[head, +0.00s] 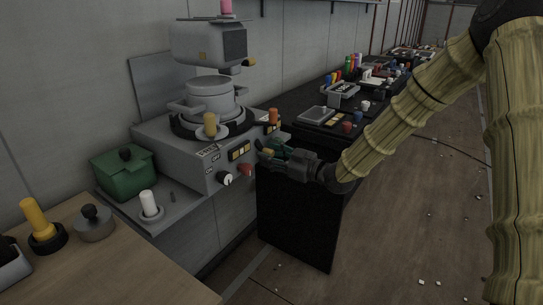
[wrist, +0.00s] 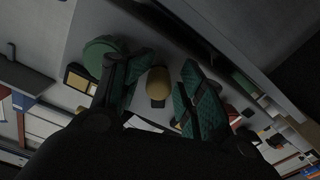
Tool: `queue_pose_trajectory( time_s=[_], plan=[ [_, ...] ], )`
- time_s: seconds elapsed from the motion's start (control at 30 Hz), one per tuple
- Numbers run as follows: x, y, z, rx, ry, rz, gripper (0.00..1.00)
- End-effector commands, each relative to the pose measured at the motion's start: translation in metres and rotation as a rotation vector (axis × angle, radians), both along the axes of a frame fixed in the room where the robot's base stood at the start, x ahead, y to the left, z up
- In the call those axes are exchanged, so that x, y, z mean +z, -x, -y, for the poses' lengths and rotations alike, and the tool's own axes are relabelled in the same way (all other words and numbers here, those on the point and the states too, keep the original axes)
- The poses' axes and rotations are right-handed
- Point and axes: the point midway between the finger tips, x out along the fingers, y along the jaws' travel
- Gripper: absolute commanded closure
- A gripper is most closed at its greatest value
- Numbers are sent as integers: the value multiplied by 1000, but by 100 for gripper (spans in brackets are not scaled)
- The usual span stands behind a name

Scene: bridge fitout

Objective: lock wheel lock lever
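A grey console (head: 180,155) carries several knobs and levers, and I cannot read which label marks the wheel lock lever. A yellow-tan knob (head: 210,124) stands upright at its front, and an orange knob (head: 273,116) stands at its right corner. My gripper (head: 268,151) is at the console's right front side, fingers pointing left toward it. In the wrist view my gripper (wrist: 163,92) is open, with green-padded fingers apart. A tan rounded knob (wrist: 158,84) shows between them, with gaps on both sides. I cannot tell whether this is the lever's end, nor its exact depth.
A red knob (head: 245,169) and a white-topped dial (head: 225,178) sit on the console's front face, below left of my gripper. A green lidded box (head: 124,173) and a white cylinder (head: 149,203) are at left.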

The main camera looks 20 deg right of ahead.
Motion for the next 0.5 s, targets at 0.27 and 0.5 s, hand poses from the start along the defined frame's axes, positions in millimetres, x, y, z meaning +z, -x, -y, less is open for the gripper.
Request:
queue_pose_trajectory(
  time_s=[0.27, 0.5],
  plan=[
    [3, 9, 9, -2, -1, 4, 56],
    [2, 34, 29, -2, -2, 4, 56]
  ],
)
